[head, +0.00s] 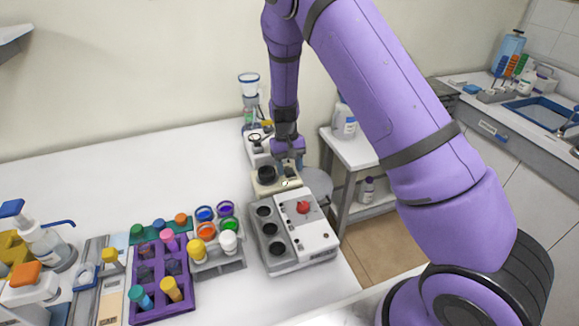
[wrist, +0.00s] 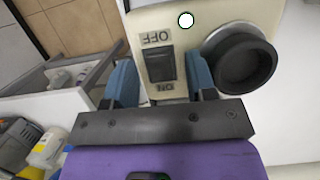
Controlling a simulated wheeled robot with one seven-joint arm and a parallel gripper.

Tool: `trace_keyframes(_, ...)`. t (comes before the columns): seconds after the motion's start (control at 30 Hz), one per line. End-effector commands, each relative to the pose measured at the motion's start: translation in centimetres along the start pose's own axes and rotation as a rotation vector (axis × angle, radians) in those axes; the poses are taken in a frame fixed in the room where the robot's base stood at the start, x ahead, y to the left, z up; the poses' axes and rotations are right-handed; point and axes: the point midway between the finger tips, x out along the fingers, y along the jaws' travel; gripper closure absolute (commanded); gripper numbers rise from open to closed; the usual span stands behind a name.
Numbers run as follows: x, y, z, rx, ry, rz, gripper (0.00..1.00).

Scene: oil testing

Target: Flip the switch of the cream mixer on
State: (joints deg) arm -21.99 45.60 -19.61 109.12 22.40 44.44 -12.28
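The cream mixer (head: 266,188) stands near the right end of the white table, with a dark round knob on top. In the wrist view the mixer's cream face (wrist: 143,22) fills the upper middle. Its black rocker switch (wrist: 161,66) sits between an OFF label above and an ON label below. I cannot tell which way the rocker is tipped. My gripper (wrist: 160,82) is open and empty, its blue fingers on either side of the switch. The head view shows my gripper (head: 290,160) just above the mixer; contact cannot be made out.
The black knob (wrist: 242,64) is close beside the right finger. A grey-white device with dark wells and a red knob (head: 304,207) stands in front of the mixer. Colored vials in a rack (head: 217,265) stand to the left. The table's back left is clear.

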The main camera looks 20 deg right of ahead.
Motion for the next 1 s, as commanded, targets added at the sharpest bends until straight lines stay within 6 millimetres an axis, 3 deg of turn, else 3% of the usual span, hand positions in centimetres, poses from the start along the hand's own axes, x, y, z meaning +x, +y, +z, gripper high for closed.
trace_keyframes(0.33,-0.9,0.0,0.0,-0.001,0.002,0.000,0.49)
trace_keyframes(0.8,-8.9,0.0,-0.1,-0.001,0.003,-0.001,0.49)
trace_keyframes(1.0,-10.5,0.0,0.0,0.000,0.001,0.000,0.49)
